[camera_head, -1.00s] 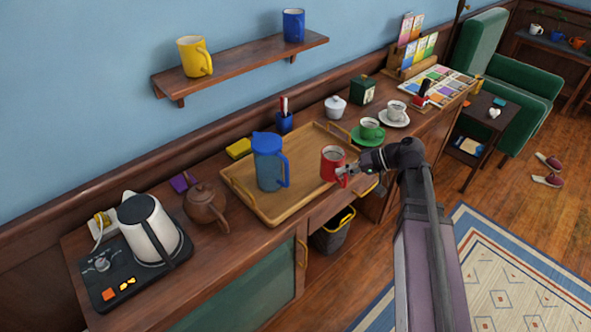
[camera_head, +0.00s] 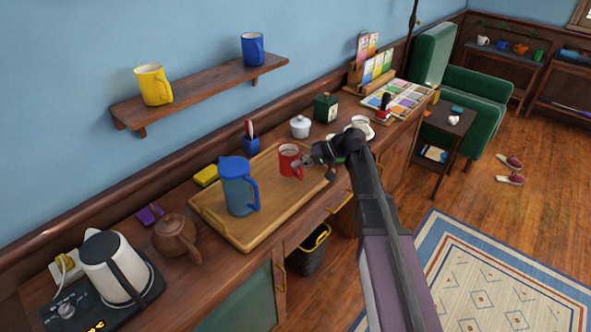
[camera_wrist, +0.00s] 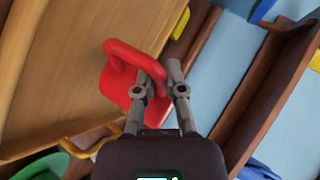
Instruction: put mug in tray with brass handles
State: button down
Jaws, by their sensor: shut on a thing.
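The red mug (camera_head: 290,161) is over the back right part of the wooden tray (camera_head: 262,222), roughly upright. I cannot tell whether its base touches the tray. My gripper (camera_head: 308,161) is shut on the mug from the right. A brass handle (camera_wrist: 95,132) shows at the tray's end.
A blue pitcher (camera_head: 238,187) stands in the tray, left of the mug. A teapot (camera_head: 175,237) and kettle (camera_head: 113,265) are further left. A lidded white pot (camera_head: 300,126) and pen cup (camera_head: 251,143) stand behind the tray.

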jog(key=shift+w+a, duration=0.35)
jog(key=shift+w, duration=0.55)
jog(key=shift+w+f, duration=0.1)
jog(key=shift+w, duration=0.15)
jog(key=shift+w+a+f+b, duration=0.25)
jog(key=shift+w+f+b, duration=0.1)
jog(key=shift+f+b, duration=1.45)
jog(key=shift+b, duration=0.1)
jog(key=shift+f, duration=0.15)
jog(key=c, duration=0.7)
grip_release()
